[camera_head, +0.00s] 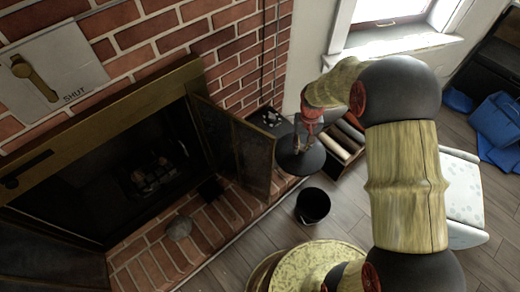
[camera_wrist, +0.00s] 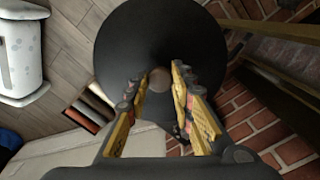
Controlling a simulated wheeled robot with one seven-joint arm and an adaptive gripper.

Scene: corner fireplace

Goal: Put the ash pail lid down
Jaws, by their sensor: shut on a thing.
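The ash pail lid is a dark round disc (camera_head: 291,163) with a small brownish knob at its middle. In the wrist view the lid (camera_wrist: 150,35) fills the upper middle, flat face toward the camera. My gripper (camera_head: 303,146) is shut on the knob; its yellow-and-black fingers (camera_wrist: 159,77) stand on either side of it. The lid appears held in the air beside the open fireplace door. The black ash pail (camera_head: 313,206) stands open on the floor, below the lid in the head view. The lid's underside is hidden.
The fireplace door (camera_head: 237,150) stands open just left of the lid. The brick hearth (camera_head: 160,262) runs along the fireplace. A box of rolled items (camera_head: 343,140) lies behind. A round yellowish surface (camera_head: 310,262) is in front. Wooden floor (camera_head: 350,210) is clear around the pail.

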